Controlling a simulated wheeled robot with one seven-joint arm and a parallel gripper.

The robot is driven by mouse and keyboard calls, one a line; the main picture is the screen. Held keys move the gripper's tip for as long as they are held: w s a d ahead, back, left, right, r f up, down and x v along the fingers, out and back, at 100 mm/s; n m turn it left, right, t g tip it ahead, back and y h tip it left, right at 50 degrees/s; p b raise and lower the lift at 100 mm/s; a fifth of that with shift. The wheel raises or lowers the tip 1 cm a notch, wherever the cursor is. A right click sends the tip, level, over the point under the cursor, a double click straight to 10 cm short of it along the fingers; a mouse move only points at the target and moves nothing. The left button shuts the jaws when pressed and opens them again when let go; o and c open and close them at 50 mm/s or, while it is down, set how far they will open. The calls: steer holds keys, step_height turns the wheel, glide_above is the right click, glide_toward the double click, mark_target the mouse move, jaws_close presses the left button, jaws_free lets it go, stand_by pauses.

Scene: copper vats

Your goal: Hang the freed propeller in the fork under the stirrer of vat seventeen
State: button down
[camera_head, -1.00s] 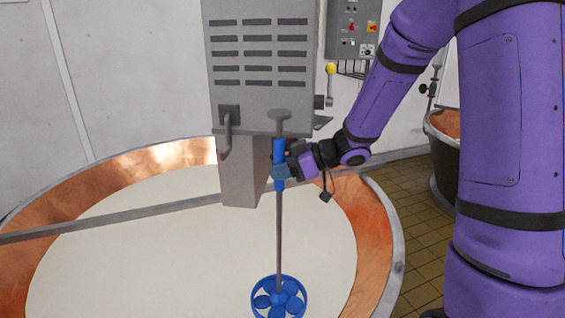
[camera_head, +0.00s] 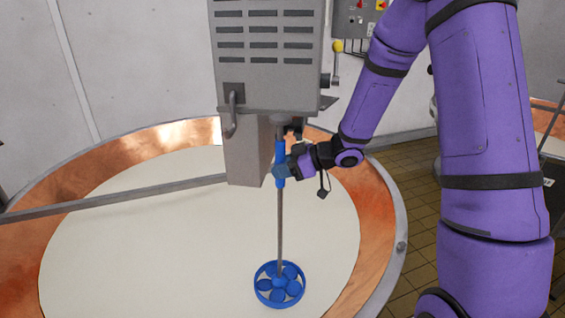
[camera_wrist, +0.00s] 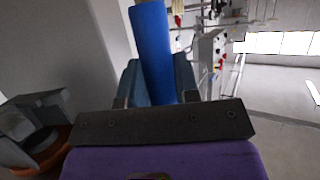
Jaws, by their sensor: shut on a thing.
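The freed propeller hangs upright as a thin grey shaft with a blue sleeve (camera_head: 280,155) near its top and a ringed blue propeller (camera_head: 279,284) at its foot, over the pale liquid. My gripper (camera_head: 283,172) is shut on the sleeve; the blue sleeve also fills the jaws in the wrist view (camera_wrist: 153,45). The grey stirrer housing (camera_head: 267,60) stands just above and behind. The shaft's top disc (camera_head: 279,118) shows at the housing's lower edge; I cannot tell whether they touch. I cannot make out the fork clearly.
The wide copper vat (camera_head: 375,238) has a grey rim, and a grey bar (camera_head: 120,197) crosses it on the left. A bent handle (camera_head: 232,115) juts from the housing. A control panel (camera_head: 358,18) and a yellow-knobbed lever (camera_head: 337,47) are behind my arm.

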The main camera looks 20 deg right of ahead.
steer(key=w+d+f, duration=0.6)
steer(key=w+f, duration=0.3)
steer(key=w, duration=0.2)
steer(key=shift+w+d, duration=0.25)
stand_by(1.2)
steer(key=shift+s+a+r, duration=0.25)
steer(key=shift+s, duration=0.25)
stand_by(0.6)
steer(key=shift+w+d+f, duration=0.1)
steer(key=shift+w+d, duration=0.3)
steer(key=shift+w, duration=0.35)
steer(key=shift+w+d+r, duration=0.1)
steer(key=shift+w+d, duration=0.35)
steer(key=shift+w, duration=0.3)
steer(key=shift+w+d+f, duration=0.1)
steer(key=shift+w+d, duration=0.3)
steer(key=shift+w, duration=0.35)
stand_by(2.1)
